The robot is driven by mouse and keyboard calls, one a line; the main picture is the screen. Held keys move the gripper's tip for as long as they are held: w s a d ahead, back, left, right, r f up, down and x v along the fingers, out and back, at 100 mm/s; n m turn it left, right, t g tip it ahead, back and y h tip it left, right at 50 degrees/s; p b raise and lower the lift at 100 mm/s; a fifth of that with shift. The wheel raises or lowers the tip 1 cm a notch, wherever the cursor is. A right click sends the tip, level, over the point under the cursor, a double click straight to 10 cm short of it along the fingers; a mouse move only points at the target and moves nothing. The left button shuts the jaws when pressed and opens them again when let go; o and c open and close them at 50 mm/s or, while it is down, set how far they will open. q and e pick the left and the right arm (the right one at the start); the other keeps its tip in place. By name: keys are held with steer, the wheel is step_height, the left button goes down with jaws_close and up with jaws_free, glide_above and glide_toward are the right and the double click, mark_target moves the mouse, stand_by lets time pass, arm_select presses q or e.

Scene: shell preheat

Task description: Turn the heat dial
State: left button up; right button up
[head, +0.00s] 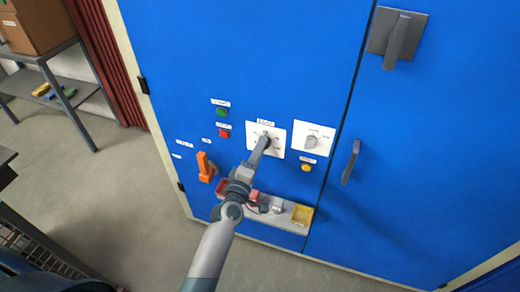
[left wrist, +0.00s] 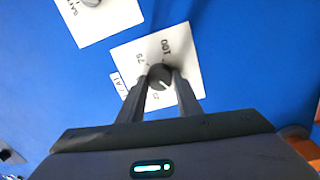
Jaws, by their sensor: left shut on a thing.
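The heat dial is a dark round knob (left wrist: 160,73) on a white plate with printed numbers such as 75 and 100. In the head view its white plate (head: 277,131) is on the blue cabinet front, and the gripper covers most of the knob. My left gripper (head: 264,142) reaches it from below. In the left wrist view the two fingers of the gripper (left wrist: 161,83) are shut on the knob, one on each side. A pale mark shows on the knob's face. My right gripper is in neither view.
A second white plate with a grey knob (head: 311,142) is just right. Green (head: 222,112) and red (head: 224,133) buttons, an orange handle (head: 206,167) and a yellow button (head: 306,168) are nearby. A shelf with a yellow bin (head: 302,215) is below; a door handle (head: 350,162) stands out right.

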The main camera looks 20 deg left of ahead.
arm_select(q)
steer(key=o, duration=1)
steer(key=shift+o, duration=0.2)
steer(key=s+a+f+b, duration=0.1)
steer(key=s+b, duration=0.3)
steer(key=s, duration=1.3)
steer(key=shift+s, duration=0.2)
steer(key=shift+a, duration=0.1)
